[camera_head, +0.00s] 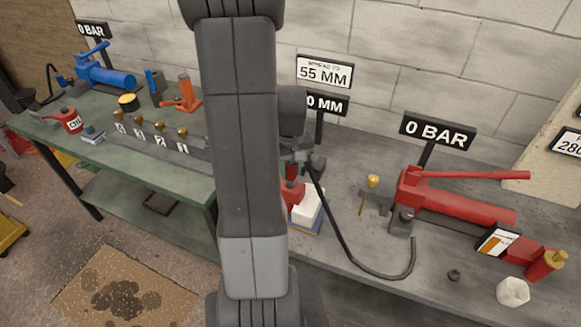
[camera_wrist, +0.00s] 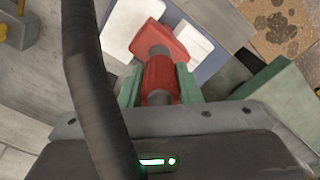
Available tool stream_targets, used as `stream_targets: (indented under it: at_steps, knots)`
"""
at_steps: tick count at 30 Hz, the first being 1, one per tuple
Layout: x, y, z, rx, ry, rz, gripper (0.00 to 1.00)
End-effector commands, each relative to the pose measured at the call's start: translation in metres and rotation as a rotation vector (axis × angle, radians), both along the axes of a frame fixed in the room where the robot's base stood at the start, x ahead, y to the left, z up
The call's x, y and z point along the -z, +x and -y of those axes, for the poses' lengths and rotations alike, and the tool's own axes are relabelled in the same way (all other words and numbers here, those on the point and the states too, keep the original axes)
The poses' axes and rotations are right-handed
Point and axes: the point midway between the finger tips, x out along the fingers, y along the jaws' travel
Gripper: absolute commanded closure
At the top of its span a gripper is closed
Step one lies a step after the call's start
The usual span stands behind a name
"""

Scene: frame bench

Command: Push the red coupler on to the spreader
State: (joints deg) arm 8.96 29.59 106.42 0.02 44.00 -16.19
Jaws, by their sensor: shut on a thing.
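My gripper (camera_wrist: 158,88) is shut on the red coupler (camera_wrist: 161,76), with one green finger on each side. The red spreader (camera_wrist: 149,36) lies just beyond it in the wrist view, with a grey fitting between the two red parts. The coupler looks roughly in line with that fitting; I cannot tell whether it is seated. In the head view the spreader (camera_head: 292,192) shows partly beside my arm, which hides the coupler and most of the gripper. A black hose (camera_head: 340,225) runs from near the gripper along the bench; it also crosses the left of the wrist view (camera_wrist: 85,80).
White blocks (camera_head: 309,207) lie by the spreader. A red hand pump (camera_head: 455,203) under a "0 BAR" sign (camera_head: 437,132) stands to the right on the grey bench. A "55 MM" sign (camera_head: 325,72) stands behind. A green bench (camera_head: 130,150) with a blue pump (camera_head: 105,77) is at left.

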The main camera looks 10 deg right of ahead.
Motion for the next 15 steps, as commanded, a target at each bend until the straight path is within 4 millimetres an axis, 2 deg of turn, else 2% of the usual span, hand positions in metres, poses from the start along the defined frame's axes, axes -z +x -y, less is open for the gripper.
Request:
stream_targets:
  at_steps: [15]
  knots:
    - [0.014, 0.000, 0.000, 0.000, 0.000, 0.000, 0.96]
